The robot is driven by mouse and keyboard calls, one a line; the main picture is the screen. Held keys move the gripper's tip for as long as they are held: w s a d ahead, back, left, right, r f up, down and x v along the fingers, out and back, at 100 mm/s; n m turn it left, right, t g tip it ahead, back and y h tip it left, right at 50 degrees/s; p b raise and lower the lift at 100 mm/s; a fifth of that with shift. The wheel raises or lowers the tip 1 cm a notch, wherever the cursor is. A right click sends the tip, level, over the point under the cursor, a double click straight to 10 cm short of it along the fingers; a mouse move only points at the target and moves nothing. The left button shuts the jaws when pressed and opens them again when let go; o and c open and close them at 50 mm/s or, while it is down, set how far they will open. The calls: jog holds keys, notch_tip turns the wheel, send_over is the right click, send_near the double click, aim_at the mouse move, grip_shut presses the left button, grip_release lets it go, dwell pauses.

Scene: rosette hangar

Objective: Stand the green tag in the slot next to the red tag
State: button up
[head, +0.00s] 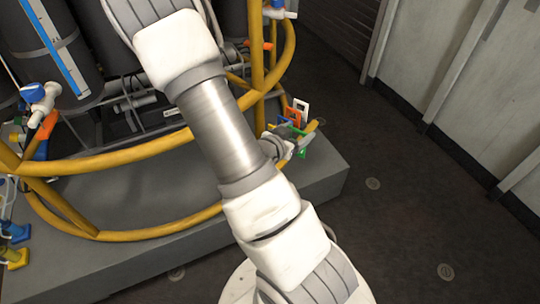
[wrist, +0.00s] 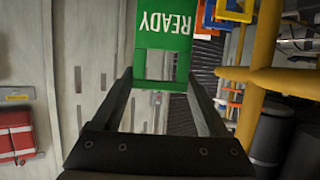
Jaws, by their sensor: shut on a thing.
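My gripper (wrist: 165,85) is shut on the green tag (wrist: 165,28), which carries the word READY in white and has a square cut-out near the fingers. In the wrist view the tag stands out past the fingertips, clear of other things as far as I can see. An orange-red tag (wrist: 203,17) and a blue tag (wrist: 238,10) are just to its right, partly cut off by the frame. The slots are too small to make out.
Yellow tube rails (head: 150,160) curve around dark cylinders on a grey plinth (head: 120,262). In the wrist view a yellow post (wrist: 262,70) with a crossbar rises close to the right of my gripper. Open dark floor (head: 400,220) lies to the right, before the pale wall panels.

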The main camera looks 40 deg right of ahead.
jog(key=shift+w+a+f+b, duration=0.2)
jog(key=shift+w+f+b, duration=0.85)
jog(key=shift+b, duration=1.65)
jog(key=shift+w+a+f+b, duration=0.2)
jog(key=shift+w+f+b, duration=0.4)
jog(key=shift+w+f, duration=0.9)
jog(key=shift+w+a+f+b, duration=0.2)
jog(key=shift+w+f+b, duration=0.35)
jog(key=shift+w+f, duration=1)
jog(key=shift+w+a+f+b, duration=0.2)
jog(key=shift+w+f+b, duration=0.4)
jog(key=shift+w+f, duration=0.9)
jog(key=shift+w+r, duration=0.1)
